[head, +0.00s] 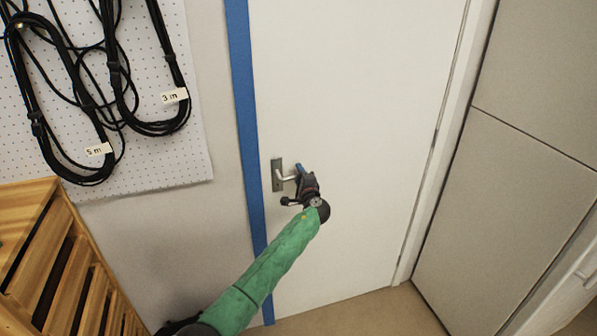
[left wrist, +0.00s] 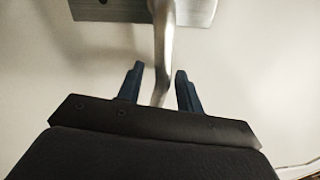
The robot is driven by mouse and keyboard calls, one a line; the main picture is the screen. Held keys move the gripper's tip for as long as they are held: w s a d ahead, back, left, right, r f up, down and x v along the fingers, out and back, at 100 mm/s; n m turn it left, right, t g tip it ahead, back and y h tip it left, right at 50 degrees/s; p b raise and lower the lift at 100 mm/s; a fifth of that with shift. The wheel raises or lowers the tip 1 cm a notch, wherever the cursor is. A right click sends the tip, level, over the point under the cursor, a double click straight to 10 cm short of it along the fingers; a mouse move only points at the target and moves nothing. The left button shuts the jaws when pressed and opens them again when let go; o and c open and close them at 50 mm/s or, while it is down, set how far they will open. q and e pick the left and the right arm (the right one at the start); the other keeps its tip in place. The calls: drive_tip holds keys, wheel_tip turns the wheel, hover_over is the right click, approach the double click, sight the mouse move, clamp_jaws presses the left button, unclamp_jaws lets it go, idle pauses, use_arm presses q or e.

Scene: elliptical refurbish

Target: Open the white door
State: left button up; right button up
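The white door (head: 350,90) fills the middle of the head view and looks shut. Its silver lever handle (head: 286,178) sits on a metal plate near the door's left edge. My left gripper (head: 301,178), on the green-sleeved arm, is at the free end of the lever. In the left wrist view, the two blue fingers of my left gripper (left wrist: 158,86) stand apart, one on each side of the lever (left wrist: 165,45). Narrow gaps show between the fingers and the lever. The lever's end is close to the gripper's dark body. My right gripper is in neither view.
Blue tape (head: 243,90) runs down beside the door's left edge. A pegboard (head: 185,135) with hanging black cables and a slatted wooden rack (head: 40,235) are at left. Grey cabinet panels (head: 530,80) stand at right. Bare floor (head: 360,315) shows below the door.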

use_arm(q)
drive_tip(key=shift+w+a, duration=0.1)
drive_tip(key=shift+w, duration=0.2)
drive_tip(key=shift+c, duration=0.5)
clamp_jaws()
